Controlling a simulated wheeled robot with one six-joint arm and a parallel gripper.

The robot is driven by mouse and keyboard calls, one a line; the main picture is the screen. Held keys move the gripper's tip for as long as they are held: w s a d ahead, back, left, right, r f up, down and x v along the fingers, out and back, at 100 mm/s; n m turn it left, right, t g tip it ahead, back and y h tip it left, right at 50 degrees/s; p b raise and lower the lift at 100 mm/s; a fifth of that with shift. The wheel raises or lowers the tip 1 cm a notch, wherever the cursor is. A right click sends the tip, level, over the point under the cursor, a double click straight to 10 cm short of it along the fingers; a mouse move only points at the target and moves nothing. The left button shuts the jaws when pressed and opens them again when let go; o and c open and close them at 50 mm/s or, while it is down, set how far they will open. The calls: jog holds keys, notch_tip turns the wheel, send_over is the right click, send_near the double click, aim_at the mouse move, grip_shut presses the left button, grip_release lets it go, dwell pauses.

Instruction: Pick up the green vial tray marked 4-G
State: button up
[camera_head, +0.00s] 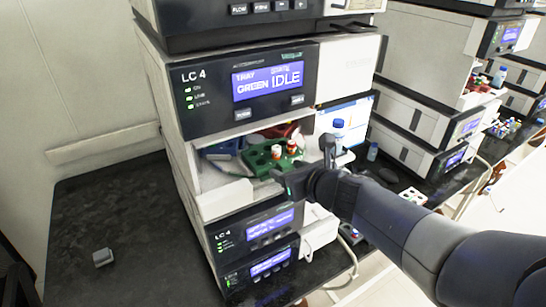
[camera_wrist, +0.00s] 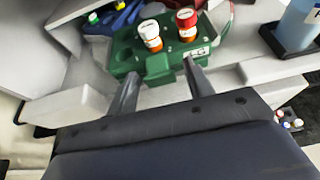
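The green vial tray (camera_head: 262,162) sits in the open bay of the LC 4 stack, with two orange vials with white and red caps standing in it. My gripper (camera_head: 290,184) is at the mouth of the bay. In the wrist view my gripper (camera_wrist: 160,72) has its two fingers apart, tips at the tray's front, with the green front part showing between them. I cannot tell whether they touch it.
A blue tray (camera_wrist: 122,18) lies left of the green one and a red tray (camera_head: 283,131) behind it. A blue-filled bottle (camera_wrist: 296,25) stands to the right. Pale bay walls are close on both sides. A small grey block (camera_head: 103,257) lies on the black bench (camera_head: 130,215).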

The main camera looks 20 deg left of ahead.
jog(key=c, duration=0.9)
jog(key=shift+r, duration=0.1)
